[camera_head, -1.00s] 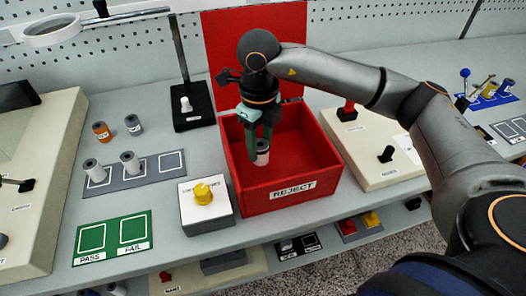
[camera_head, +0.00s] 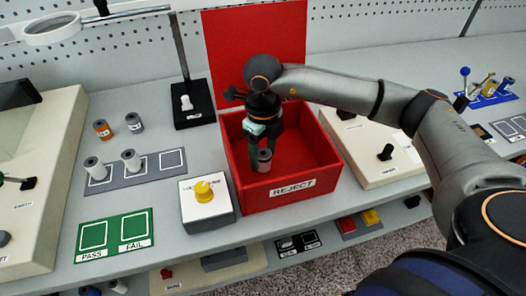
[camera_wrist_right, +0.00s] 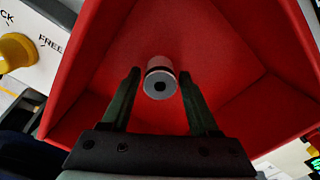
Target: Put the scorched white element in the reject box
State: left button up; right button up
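The element (camera_head: 264,160), a small pale cylinder with a dark centre hole, is inside the red reject box (camera_head: 292,190), near its front left corner. It also shows in the right wrist view (camera_wrist_right: 159,80), with a darker band at its far end; scorching is not clear. My right gripper (camera_head: 261,155) reaches down into the box around the element. In the right wrist view its fingers (camera_wrist_right: 160,76) stand apart, with a gap on each side of the element. Whether the element rests fully on the box floor is hard to tell. My left gripper is not in view.
Two pale spindles stand on a grey tray (camera_head: 150,184), with an orange one (camera_head: 102,130) and a grey one (camera_head: 134,124) behind. A yellow-knob box (camera_head: 213,217) stands close left of the reject box. The box's raised red lid (camera_head: 240,50) is behind.

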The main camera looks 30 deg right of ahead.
aim_at(263, 153)
jog(key=shift+o, duration=0.9)
jog(key=shift+r, duration=0.2)
notch_tip(263, 153, up, 12)
jog(key=shift+b, duration=0.3)
dwell(0.5)
